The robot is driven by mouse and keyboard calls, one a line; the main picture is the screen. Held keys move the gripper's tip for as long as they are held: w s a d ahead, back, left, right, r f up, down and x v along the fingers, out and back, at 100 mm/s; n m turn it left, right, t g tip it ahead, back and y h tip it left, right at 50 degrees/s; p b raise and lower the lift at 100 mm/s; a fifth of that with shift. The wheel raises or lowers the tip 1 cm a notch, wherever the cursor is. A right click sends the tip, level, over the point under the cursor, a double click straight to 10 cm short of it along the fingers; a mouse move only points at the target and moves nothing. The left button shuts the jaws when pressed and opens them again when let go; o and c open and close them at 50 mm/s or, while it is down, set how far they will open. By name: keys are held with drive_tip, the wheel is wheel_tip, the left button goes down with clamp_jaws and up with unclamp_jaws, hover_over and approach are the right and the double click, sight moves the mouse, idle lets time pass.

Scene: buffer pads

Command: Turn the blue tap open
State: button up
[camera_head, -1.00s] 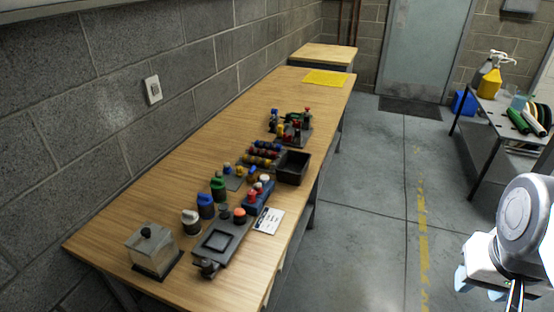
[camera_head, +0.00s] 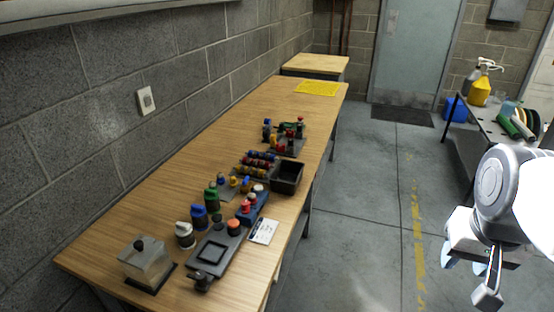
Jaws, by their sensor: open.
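The blue tap (camera_head: 199,217) stands on the wooden table, in a row between a white tap (camera_head: 185,235) and a green tap (camera_head: 211,197). Its blue handle sits on a dark round base; the handle's exact angle is too small to tell. My gripper (camera_head: 465,264) hangs at the right side of the view, over the floor and well away from the table. It is open, with nothing seen between its fingers, and is far to the right of the blue tap.
A yellow mat (camera_head: 318,88) lies at the far end. A grey wall runs along the table's left.

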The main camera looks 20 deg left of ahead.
drive_tip(key=w+a+r, duration=0.1)
drive_tip(key=w+a, duration=0.5)
drive_tip(key=w, duration=0.3)
drive_tip(key=w+a+g, duration=0.1)
drive_tip(key=w+a, duration=0.4)
drive_tip(key=w, duration=0.3)
drive_tip(key=w+a+r, duration=0.1)
drive_tip(key=w+a, duration=0.5)
drive_tip(key=w, duration=0.3)
drive_tip(key=g, duration=0.2)
hover_over(246, 178)
drive_tip(key=f, duration=2.4)
drive_tip(key=shift+s+d, duration=0.1)
drive_tip(key=shift+d, duration=0.2)
drive_tip(key=shift+a+f, duration=0.35)
drive_tip(key=shift+f, duration=0.1)
drive_tip(key=shift+f, duration=3.8)
